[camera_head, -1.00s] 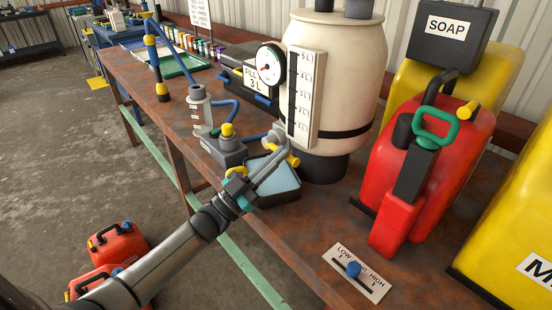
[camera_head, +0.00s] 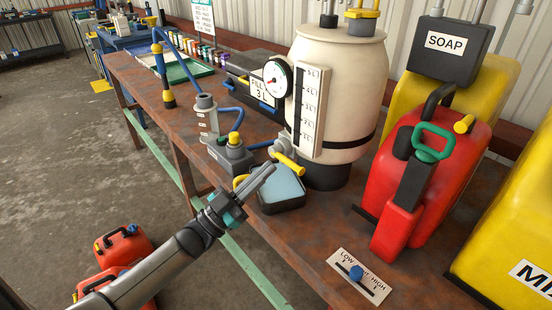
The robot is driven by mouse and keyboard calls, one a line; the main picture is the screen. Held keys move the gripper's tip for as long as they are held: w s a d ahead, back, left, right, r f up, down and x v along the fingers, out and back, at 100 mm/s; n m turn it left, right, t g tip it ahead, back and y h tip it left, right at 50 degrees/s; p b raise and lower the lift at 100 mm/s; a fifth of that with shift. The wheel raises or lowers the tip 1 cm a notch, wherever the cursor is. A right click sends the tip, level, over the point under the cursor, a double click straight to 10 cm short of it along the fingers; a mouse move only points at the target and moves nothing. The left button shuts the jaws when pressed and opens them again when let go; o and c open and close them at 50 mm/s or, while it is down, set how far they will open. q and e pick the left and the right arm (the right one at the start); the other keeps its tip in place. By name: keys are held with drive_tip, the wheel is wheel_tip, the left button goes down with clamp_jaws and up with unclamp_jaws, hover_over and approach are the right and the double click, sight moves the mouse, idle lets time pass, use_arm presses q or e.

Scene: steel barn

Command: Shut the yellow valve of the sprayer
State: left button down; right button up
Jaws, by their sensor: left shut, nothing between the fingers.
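The sprayer (camera_head: 340,75) is a cream tank with a gauge and a level scale, standing upright on the rusty bench. The yellow valve (camera_head: 289,163) is a short yellow lever on a grey fitting at the tank's lower left, slanting down to the right. My left gripper (camera_head: 268,170) is shut and empty. Its tips show just left of and below the lever, in front of a dark tray with a pale blue surface (camera_head: 283,188). A small gap seems to lie between tips and lever; I cannot tell the depth. My right gripper is out of view.
A grey pump block with a yellow knob (camera_head: 235,150) and blue hose stands left of the valve. A red canister (camera_head: 420,180) and yellow containers (camera_head: 515,240) stand at right. A LOW-HIGH slider plate (camera_head: 358,275) lies at the front. Bare bench lies between.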

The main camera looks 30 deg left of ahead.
use_arm(q)
drive_tip(key=v, duration=0.4)
drive_tip(key=shift+s+f, duration=0.15)
drive_tip(key=shift+s, duration=0.25)
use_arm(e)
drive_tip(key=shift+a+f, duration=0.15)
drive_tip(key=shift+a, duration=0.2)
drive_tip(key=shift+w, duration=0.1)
